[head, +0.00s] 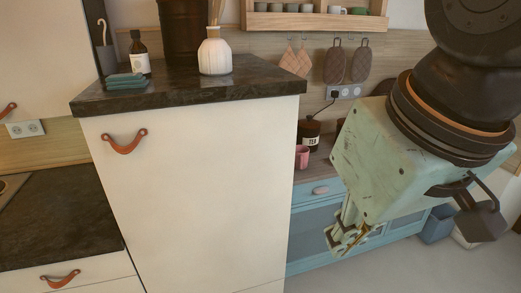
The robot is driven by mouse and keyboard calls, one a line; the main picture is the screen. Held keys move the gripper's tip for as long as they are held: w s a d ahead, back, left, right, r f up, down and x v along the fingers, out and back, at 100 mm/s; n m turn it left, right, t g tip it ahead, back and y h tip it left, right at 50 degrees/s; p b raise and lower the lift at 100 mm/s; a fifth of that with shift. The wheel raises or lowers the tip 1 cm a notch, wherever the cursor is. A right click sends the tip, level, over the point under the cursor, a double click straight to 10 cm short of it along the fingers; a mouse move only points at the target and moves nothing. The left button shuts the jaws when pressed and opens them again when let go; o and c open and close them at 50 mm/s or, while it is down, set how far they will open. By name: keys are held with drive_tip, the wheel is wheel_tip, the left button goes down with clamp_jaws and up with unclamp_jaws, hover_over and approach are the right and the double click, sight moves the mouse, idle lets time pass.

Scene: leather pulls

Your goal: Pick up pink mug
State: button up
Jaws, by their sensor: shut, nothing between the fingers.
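The pink mug (302,157) stands on the lower counter behind the tall white cabinet, just right of the cabinet's edge. The cabinet hides part of it. My gripper (347,243) hangs at the end of my arm on the right, nearer to the camera, lower and to the right of the mug in the picture. It is shut and empty, apart from the mug.
The white cabinet (200,185) has a dark top with a white vase (214,55), a brown bottle (139,52) and folded teal cloths (126,82). A dark labelled jar (309,131) stands behind the mug. Blue drawers (318,225) lie below it. Open floor shows at lower right.

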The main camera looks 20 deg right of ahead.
drive_tip(key=o, duration=2.2)
